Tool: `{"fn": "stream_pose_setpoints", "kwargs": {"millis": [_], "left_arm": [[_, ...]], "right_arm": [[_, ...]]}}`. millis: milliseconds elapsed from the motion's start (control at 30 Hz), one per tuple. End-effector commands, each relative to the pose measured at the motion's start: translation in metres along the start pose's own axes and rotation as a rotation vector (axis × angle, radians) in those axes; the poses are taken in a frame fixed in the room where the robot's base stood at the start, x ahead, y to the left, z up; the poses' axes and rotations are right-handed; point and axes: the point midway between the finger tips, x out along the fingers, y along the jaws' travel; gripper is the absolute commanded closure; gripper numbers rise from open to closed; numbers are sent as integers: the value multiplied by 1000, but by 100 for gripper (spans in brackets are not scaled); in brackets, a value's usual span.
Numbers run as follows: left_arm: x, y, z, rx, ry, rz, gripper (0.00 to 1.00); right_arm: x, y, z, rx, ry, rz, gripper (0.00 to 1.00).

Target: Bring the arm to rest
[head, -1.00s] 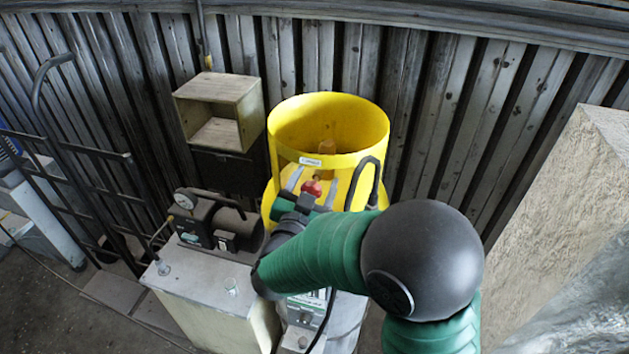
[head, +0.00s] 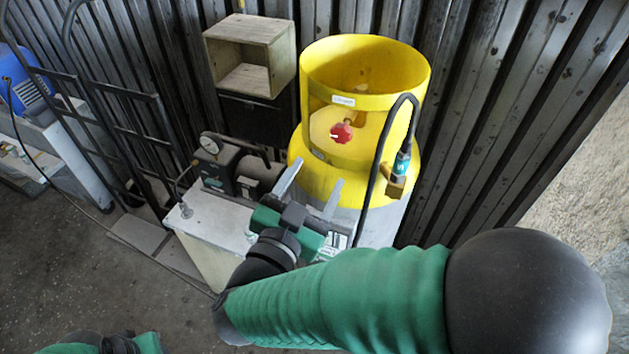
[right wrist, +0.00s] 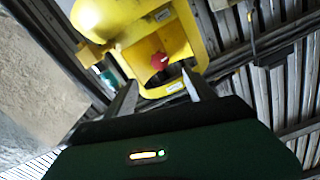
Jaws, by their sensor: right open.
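My right gripper (head: 315,174) is open and empty, in front of the yellow cylinder (head: 365,75) in the head view. In the right wrist view its two fingers (right wrist: 160,92) stand apart with nothing between them. The red knob (head: 341,133) sits inside the cylinder's yellow collar, beyond the fingertips and apart from them. It also shows in the right wrist view (right wrist: 160,61). A green and black part of my left arm shows at the bottom left edge of the head view; its fingers are not seen.
A black hose with a teal connector (head: 402,165) runs down the cylinder's right side. A pale cabinet (head: 205,228) carries a dark pump with a gauge (head: 210,143). An open wooden box (head: 248,55) hangs on the corrugated wall. A black hand truck (head: 120,140) stands left. The floor at lower left is clear.

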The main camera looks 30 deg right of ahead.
Motion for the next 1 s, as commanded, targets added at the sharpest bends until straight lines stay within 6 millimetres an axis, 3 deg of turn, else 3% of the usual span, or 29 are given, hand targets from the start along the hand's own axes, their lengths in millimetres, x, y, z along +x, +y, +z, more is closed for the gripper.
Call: {"fn": "stream_pose_setpoints", "kwargs": {"millis": [367,467,600,667,767,833,900,1000], "left_arm": [[0,0,0,0,0,0,64],[3,0,1,0,0,0,64],[9,0,2,0,0,0,64],[11,0,3,0,0,0,64],[15,0,4,0,0,0,64],[17,0,4,0,0,0,64],[18,0,4,0,0,0,64],[19,0,4,0,0,0,64]], "right_arm": [[5,-6,5,6,-16,-26,37],[19,-32,29,22,-100,-151,37],[29,-81,98,-35,-371,-453,37],[22,-85,135,-112,-523,-562,37],[2,-54,195,-300,-800,-668,37],[-14,-8,227,-457,-995,-678,37],[-25,41,244,-592,-1148,-649,37],[-34,92,251,-725,-1284,-594,37]]}}
